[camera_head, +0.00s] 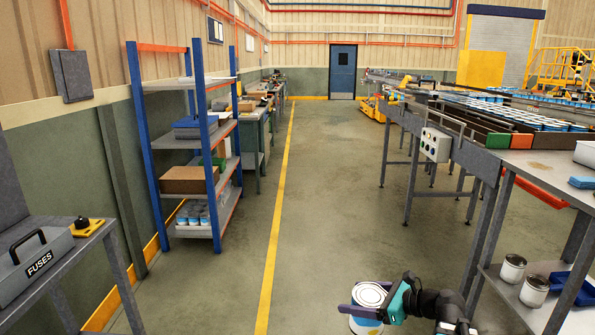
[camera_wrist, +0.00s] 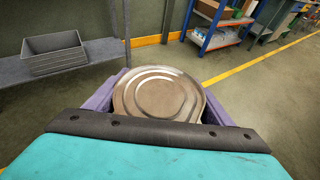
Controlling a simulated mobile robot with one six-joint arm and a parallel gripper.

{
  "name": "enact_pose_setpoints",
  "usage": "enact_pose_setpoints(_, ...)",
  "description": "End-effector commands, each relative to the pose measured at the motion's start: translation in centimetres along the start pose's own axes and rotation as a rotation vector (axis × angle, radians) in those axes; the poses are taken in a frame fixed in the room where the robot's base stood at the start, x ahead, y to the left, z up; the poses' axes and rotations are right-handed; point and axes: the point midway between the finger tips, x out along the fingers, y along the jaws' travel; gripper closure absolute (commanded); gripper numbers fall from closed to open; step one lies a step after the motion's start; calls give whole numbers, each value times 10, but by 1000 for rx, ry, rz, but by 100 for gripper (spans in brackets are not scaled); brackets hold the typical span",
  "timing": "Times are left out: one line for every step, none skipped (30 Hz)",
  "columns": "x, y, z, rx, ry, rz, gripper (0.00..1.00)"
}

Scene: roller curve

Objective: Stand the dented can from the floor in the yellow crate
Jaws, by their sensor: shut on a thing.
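A can (camera_head: 369,293) with a pale metal lid and a blue and white side is held between the purple fingers of my gripper (camera_head: 364,311) at the bottom of the head view. In the wrist view, the round lid of the can (camera_wrist: 158,92) fills the space between the fingers (camera_wrist: 160,100). The can looks upright. No dent can be made out, and its lower part is cut off or hidden. I cannot tell how high it is above the floor. I cannot make out the yellow crate in either view.
A workbench (camera_head: 545,170) with cans (camera_head: 534,291) on its lower shelf stands at right. A blue rack (camera_head: 218,145) stands left of the yellow floor line. The aisle floor (camera_head: 325,190) is clear.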

Motion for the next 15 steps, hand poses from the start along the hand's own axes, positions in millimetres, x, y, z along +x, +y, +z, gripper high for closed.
enact_pose_setpoints(-3, 0, 7, 0, -1, 0, 54)
enact_pose_setpoints(-3, 0, 8, 0, -1, 0, 54)
enact_pose_setpoints(-4, 0, 9, 0, -1, 0, 54)
enact_pose_setpoints(-4, 0, 9, 0, -1, 0, 54)
enact_pose_setpoints(-4, 0, 10, 0, -1, 0, 54)
enact_pose_setpoints(-4, 0, 10, 0, -1, 0, 54)
enact_pose_setpoints(-4, 0, 10, 0, -1, 0, 54)
enact_pose_setpoints(-4, 0, 10, 0, -1, 0, 54)
enact_pose_setpoints(-4, 0, 10, 0, -1, 0, 54)
enact_pose_setpoints(-4, 0, 10, 0, -1, 0, 54)
enact_pose_setpoints(-4, 0, 10, 0, -1, 0, 54)
enact_pose_setpoints(-4, 0, 10, 0, -1, 0, 54)
enact_pose_setpoints(-4, 0, 9, 0, -1, 0, 54)
enact_pose_setpoints(-4, 0, 9, 0, -1, 0, 54)
enact_pose_setpoints(-4, 0, 9, 0, -1, 0, 54)
